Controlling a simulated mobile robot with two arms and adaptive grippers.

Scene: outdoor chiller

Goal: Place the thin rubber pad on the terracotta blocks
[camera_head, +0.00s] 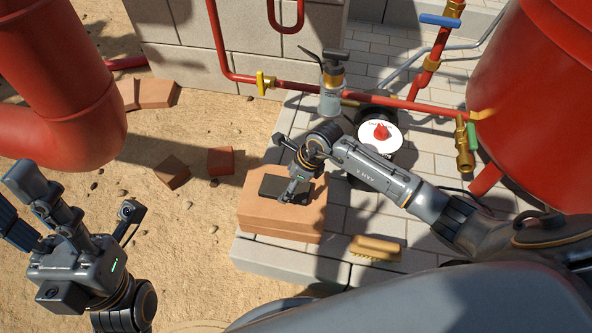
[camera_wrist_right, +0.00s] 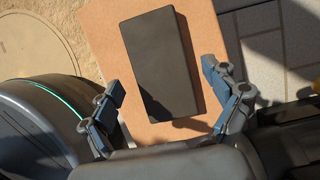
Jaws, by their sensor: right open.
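The thin rubber pad (camera_head: 268,187) is a black rectangle lying flat on top of the terracotta blocks (camera_head: 282,216), which are stacked at the edge of the paving. In the right wrist view the pad (camera_wrist_right: 160,62) lies wholly within the top face of the block (camera_wrist_right: 210,42). My right gripper (camera_head: 290,197) is over the pad's near right part. In the wrist view its fingers (camera_wrist_right: 165,105) are spread on either side of the pad, apart from it, and nothing is between them in grip. My left gripper (camera_head: 42,205) hangs over the sand at left with its fingers spread and empty.
A brush (camera_head: 376,248) lies on the paving right of the blocks. A pump bottle (camera_head: 332,92) and a white disc with a red knob (camera_head: 381,133) stand behind. Red pipes (camera_head: 390,102) cross the back. Loose bricks (camera_head: 172,171) lie on the sand.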

